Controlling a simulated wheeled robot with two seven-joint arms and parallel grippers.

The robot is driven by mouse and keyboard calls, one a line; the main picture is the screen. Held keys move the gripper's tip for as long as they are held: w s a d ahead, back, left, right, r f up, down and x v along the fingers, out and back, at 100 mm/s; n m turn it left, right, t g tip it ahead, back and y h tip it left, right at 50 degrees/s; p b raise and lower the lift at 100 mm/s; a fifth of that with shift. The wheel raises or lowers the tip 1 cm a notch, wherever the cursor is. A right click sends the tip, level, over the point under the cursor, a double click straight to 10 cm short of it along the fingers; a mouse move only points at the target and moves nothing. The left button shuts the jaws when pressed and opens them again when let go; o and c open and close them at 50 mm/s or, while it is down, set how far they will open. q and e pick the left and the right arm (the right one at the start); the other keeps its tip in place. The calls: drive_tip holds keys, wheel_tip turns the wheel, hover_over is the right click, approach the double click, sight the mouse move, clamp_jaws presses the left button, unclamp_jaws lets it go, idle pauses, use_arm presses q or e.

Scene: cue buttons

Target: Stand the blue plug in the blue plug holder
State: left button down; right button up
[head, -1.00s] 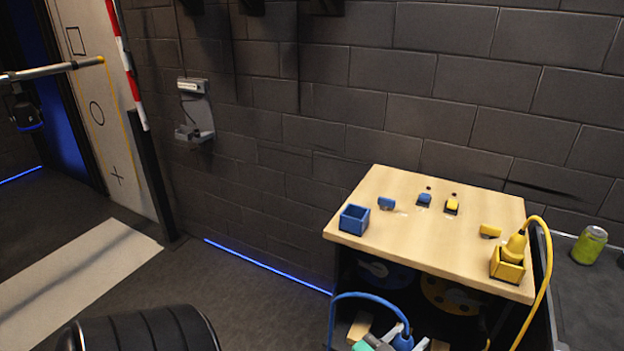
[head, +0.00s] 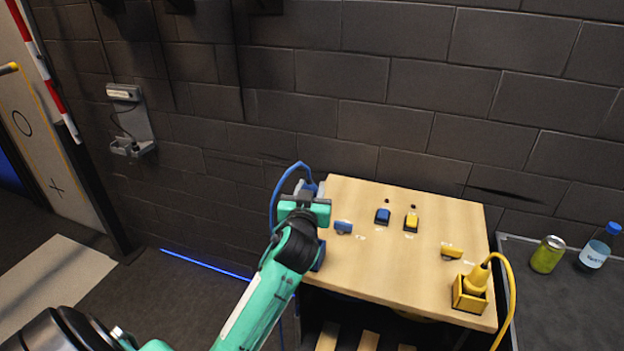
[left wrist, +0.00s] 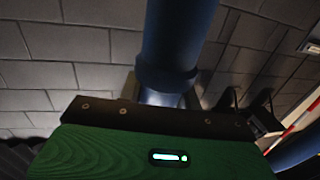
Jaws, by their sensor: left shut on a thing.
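My left gripper (head: 305,203) is shut on the blue plug and is at the left end of the wooden table top (head: 400,275). The blue plug (left wrist: 170,50) fills the middle of the left wrist view, between the fingers. In the head view its blue cable (head: 282,180) arches up behind the gripper; the plug body is mostly hidden there. The blue plug holder (head: 319,258) shows only as a sliver beside my left arm. I cannot tell whether the plug is above it or inside it. My right gripper is not in view.
A yellow plug (head: 477,278) stands in a yellow holder (head: 468,297) at the right. Blue (head: 382,216) and yellow (head: 411,222) buttons are at the back. A green can (head: 547,254) and a bottle (head: 598,247) stand on a dark surface. The table's middle is clear.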

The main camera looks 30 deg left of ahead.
use_arm(q)
drive_tip(key=shift+s+f, duration=0.1)
drive_tip(key=shift+s, duration=0.05)
drive_tip(key=shift+d+f+b, duration=0.1)
drive_tip(key=shift+f+b, duration=0.4)
drive_tip(key=shift+b, duration=0.15)
wheel_tip(320, 180, down, 2)
drive_tip(key=shift+f+b, duration=0.15)
drive_tip(key=shift+b, duration=0.85)
drive_tip(key=shift+f+b, duration=0.95)
drive_tip(key=shift+f, duration=0.3)
wheel_tip(320, 180, down, 6)
drive_tip(key=b, duration=0.4)
drive_tip(key=shift+r, duration=0.2)
drive_tip(key=shift+f+b, duration=0.2)
drive_tip(key=shift+b, duration=0.2)
drive_tip(key=shift+f, duration=0.4)
